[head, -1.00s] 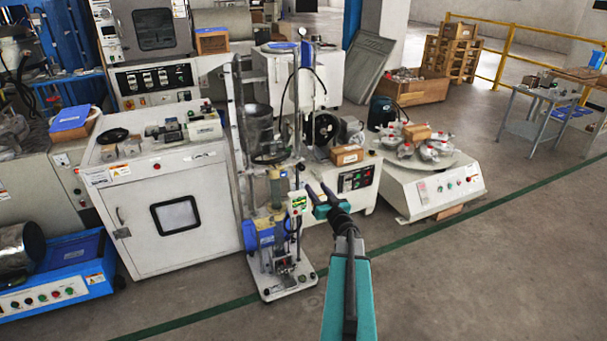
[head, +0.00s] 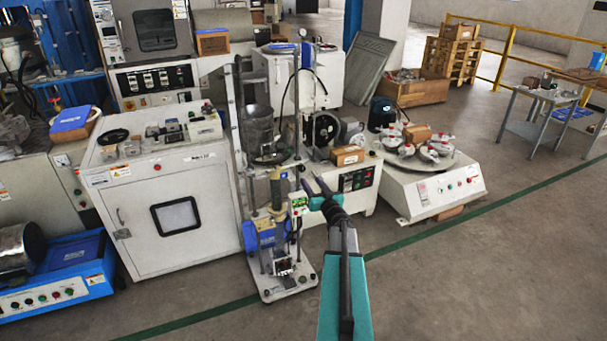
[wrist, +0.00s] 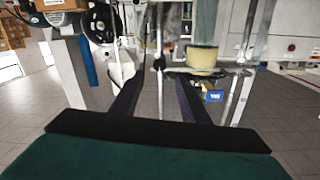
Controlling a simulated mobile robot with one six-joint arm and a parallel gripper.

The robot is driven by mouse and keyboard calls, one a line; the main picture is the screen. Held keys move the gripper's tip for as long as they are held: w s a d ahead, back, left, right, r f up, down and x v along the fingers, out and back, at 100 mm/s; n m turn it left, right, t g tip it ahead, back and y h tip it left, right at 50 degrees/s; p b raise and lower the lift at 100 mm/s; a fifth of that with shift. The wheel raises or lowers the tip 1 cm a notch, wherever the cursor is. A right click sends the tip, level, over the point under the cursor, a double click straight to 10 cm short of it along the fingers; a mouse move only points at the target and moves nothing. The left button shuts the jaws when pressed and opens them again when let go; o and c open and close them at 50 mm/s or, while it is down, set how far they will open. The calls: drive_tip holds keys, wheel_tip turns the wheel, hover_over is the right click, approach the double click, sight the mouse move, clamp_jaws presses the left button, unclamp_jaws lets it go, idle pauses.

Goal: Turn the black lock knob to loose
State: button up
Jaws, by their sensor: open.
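My gripper (head: 311,184) is open and empty at the right side of the test stand (head: 278,272), at about the height of its tan cylinder. In the wrist view my gripper (wrist: 158,82) has its two dark fingers spread apart. A small black knob-like part (wrist: 159,62) shows ahead between them on a thin upright rod; it looks like the lock knob. It appears apart from the fingers, but I cannot tell the distance. I cannot make out its setting, nor pick the knob out in the head view.
The stand has a tan cylinder (wrist: 201,57), upright posts and a blue motor housing (head: 248,236) close by. A white cabinet (head: 170,215) stands to the left. A round-topped machine (head: 432,187) stands to the right. The floor at right front is clear.

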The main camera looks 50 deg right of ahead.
sight(302, 170)
drive_tip(key=shift+x, duration=4.3)
drive_tip(key=shift+c, duration=0.3)
clamp_jaws()
